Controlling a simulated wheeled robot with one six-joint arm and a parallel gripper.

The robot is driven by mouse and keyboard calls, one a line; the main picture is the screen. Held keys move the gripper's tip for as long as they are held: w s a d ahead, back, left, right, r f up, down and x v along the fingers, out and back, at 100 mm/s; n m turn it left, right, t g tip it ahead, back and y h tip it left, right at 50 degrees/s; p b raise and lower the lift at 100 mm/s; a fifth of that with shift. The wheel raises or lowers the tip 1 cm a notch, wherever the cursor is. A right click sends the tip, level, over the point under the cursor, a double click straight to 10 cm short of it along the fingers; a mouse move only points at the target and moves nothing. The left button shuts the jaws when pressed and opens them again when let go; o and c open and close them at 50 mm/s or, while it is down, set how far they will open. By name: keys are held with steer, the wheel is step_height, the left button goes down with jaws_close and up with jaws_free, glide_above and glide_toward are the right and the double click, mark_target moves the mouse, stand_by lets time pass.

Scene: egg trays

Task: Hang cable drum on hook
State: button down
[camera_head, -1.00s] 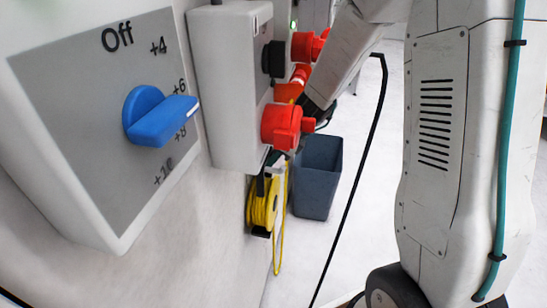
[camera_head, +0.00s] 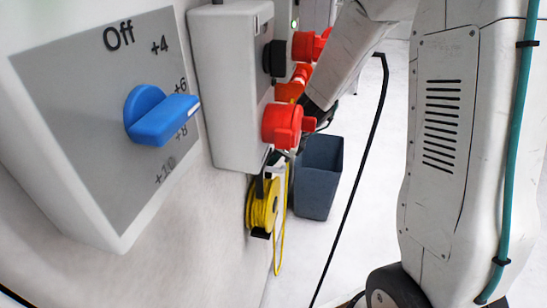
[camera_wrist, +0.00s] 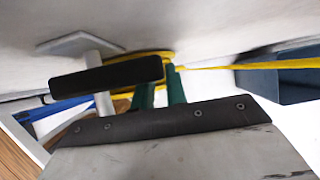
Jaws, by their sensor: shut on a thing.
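The cable drum (camera_head: 263,208), wound with yellow cable and with black parts, is low against the wall below the red sockets in the head view. In the wrist view its yellow cable (camera_wrist: 155,57) shows behind a black bar. The green fingers of my gripper (camera_wrist: 160,92) reach behind that bar toward the drum. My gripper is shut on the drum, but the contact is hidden. A pale plate with a post (camera_wrist: 82,46) on the wall beside the drum looks like the hook. I cannot tell whether the drum rests on it.
A switch box with a blue knob (camera_head: 160,116) and a white box with red sockets (camera_head: 283,124) stick out from the wall. A dark grey bin (camera_head: 318,178) stands right of the drum. A black cable (camera_head: 350,190) hangs right of the bin over pale floor.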

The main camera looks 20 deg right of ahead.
steer(key=shift+s+a, duration=0.25)
steer(key=shift+s, duration=0.25)
steer(key=shift+s+a, duration=0.25)
steer(key=shift+s, duration=0.2)
stand_by(0.4)
steer(key=shift+w+d+r, duration=0.1)
steer(key=shift+d+r, duration=0.1)
stand_by(0.7)
steer(key=c, duration=2)
jaws_free()
steer(key=shift+c, duration=0.2)
steer(key=o, duration=0.7)
steer(key=shift+c, duration=0.2)
